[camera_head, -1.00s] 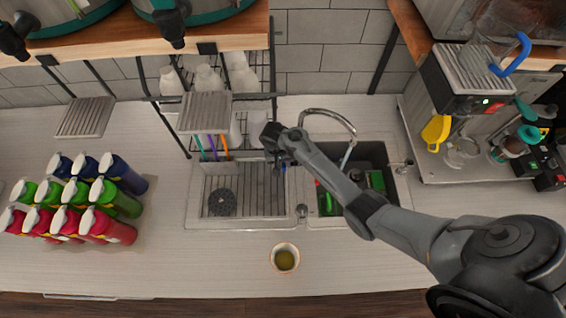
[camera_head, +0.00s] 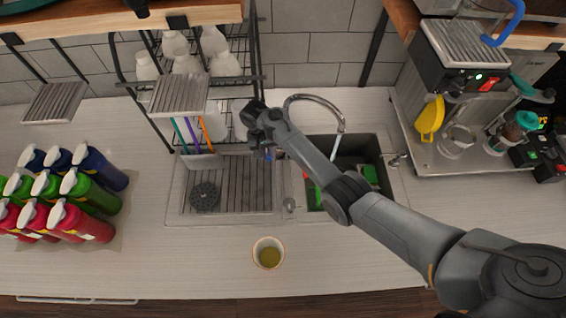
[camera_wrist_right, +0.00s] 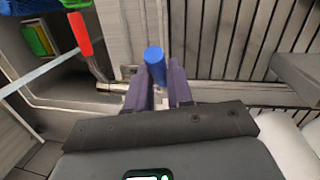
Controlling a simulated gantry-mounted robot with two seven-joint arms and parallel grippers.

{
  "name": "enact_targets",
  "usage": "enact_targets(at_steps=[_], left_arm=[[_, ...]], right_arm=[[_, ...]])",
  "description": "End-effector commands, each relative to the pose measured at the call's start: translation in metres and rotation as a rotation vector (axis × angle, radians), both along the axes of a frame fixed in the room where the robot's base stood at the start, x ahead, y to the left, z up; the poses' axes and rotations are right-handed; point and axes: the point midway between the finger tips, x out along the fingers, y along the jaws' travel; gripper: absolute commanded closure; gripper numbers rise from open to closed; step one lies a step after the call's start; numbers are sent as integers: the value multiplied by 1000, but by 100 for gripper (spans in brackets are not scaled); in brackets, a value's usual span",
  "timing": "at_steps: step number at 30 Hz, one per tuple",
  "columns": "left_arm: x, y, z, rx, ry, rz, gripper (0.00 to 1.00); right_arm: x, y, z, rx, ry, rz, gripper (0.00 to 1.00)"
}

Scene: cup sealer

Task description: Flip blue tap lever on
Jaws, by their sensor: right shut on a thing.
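The blue tap lever (camera_wrist_right: 154,60) is a short blue cylinder in the right wrist view, between the two fingers of my right gripper (camera_wrist_right: 159,84). The gripper is shut on it. In the head view my right gripper (camera_head: 264,148) reaches down behind the sink divider, and only a bit of blue shows there. The chrome tap (camera_head: 318,99) arches over the right basin, with a pale streak like running water below its spout. A red lever (camera_wrist_right: 80,34) shows apart from the gripper in the right wrist view. My left gripper is not in view.
A ribbed drainer basin (camera_head: 235,207) lies left of the sink basin (camera_head: 374,152). A wire rack with white bottles (camera_head: 183,62) stands close behind the gripper. A cup (camera_head: 268,253) stands on the front counter. Coloured bottles (camera_head: 88,190) fill the left; a coffee machine (camera_head: 455,80) is right.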

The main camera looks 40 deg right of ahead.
Motion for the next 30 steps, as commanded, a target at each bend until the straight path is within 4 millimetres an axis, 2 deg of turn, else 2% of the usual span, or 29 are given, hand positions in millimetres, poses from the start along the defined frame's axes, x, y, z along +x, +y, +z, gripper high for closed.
enact_targets(at_steps=[1, 15, 16, 20, 21, 30], left_arm=[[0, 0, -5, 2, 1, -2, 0], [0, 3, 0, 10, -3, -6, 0], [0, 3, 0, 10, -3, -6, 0], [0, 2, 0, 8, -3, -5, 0], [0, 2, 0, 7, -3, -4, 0], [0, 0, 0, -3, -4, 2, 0]], right_arm=[[5, 0, 2, 7, 15, 6, 100], [6, -2, 11, 30, 53, 10, 100], [6, -2, 11, 30, 53, 10, 75], [6, -2, 10, 30, 53, 9, 55], [6, -2, 10, 30, 53, 9, 53], [6, -2, 9, 31, 53, 8, 53]])
